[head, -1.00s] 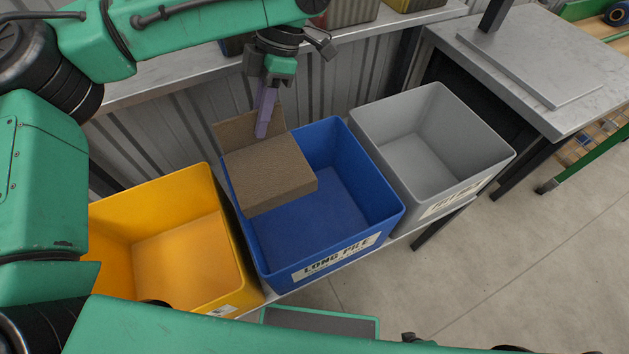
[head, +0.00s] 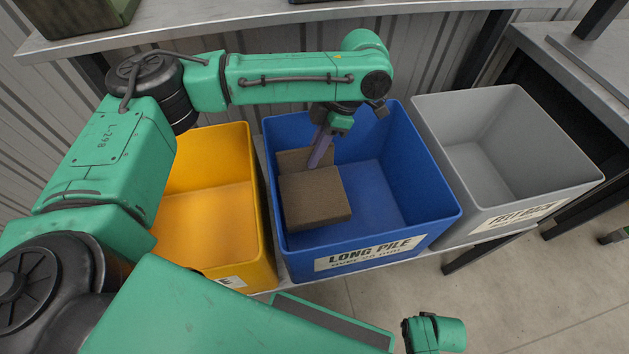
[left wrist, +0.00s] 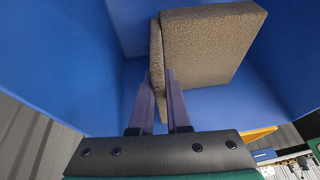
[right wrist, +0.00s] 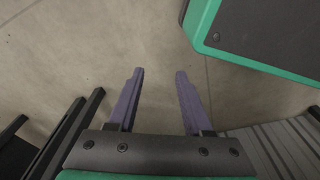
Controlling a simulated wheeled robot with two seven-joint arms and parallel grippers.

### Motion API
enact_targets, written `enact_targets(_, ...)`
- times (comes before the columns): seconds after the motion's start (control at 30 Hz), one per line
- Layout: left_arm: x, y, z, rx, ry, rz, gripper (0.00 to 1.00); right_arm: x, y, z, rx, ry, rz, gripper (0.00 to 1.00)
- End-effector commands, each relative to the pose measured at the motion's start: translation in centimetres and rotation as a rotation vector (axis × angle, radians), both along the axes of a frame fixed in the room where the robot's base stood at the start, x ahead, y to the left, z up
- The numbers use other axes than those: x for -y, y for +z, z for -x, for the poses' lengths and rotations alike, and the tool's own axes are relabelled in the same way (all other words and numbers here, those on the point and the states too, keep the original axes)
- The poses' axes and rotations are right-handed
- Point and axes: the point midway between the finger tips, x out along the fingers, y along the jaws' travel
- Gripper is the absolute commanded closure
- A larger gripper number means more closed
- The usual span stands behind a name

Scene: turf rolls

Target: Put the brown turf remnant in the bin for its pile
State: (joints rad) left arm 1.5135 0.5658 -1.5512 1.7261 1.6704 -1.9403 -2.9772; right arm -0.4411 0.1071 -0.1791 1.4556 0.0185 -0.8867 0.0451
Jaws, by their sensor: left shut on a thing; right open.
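The brown turf remnant (head: 314,196) is a folded or L-shaped brown piece, inside the left part of the blue bin (head: 443,200) labelled LONG PILE. My left gripper (head: 318,160) reaches down into the blue bin and is shut on the remnant's upright flap. In the left wrist view the remnant (left wrist: 208,45) shows beyond the fingers of the left gripper (left wrist: 160,78), with blue walls around it. Whether the remnant touches the bin floor I cannot tell. My right gripper (right wrist: 158,75) is open and empty over the bare floor.
A yellow bin (head: 213,225) stands left of the blue bin, its label mostly hidden. A grey bin (head: 500,150) with a partly legible label stands to the right. All three sit on a low shelf. A metal shelf (head: 250,22) runs behind. Both neighbouring bins look empty.

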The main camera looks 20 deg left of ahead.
Motion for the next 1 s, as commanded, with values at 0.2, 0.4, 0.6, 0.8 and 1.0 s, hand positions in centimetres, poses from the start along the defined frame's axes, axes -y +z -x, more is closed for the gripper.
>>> enact_targets(0.2,0.0,-4.5,0.0,-0.001,-0.001,-0.001,1.00,-0.7,1.8,-1.5,0.010,0.002,-0.010,0.50)
enact_targets(0.4,0.0,-7.2,0.1,-0.002,-0.001,-0.001,1.00,-1.1,3.3,-2.2,0.013,0.006,-0.018,0.50)
enact_targets(0.6,0.0,-9.4,0.0,0.001,0.000,0.000,1.00,-1.5,4.9,-2.8,0.015,0.011,-0.025,0.50)
enact_targets(0.8,0.0,-9.3,0.0,0.001,0.000,0.001,0.59,-1.5,4.9,-2.8,0.015,0.010,-0.023,0.50)
enact_targets(1.0,0.0,-9.3,0.0,0.001,0.000,0.001,0.56,-1.5,4.9,-2.8,0.014,0.011,-0.024,0.50)
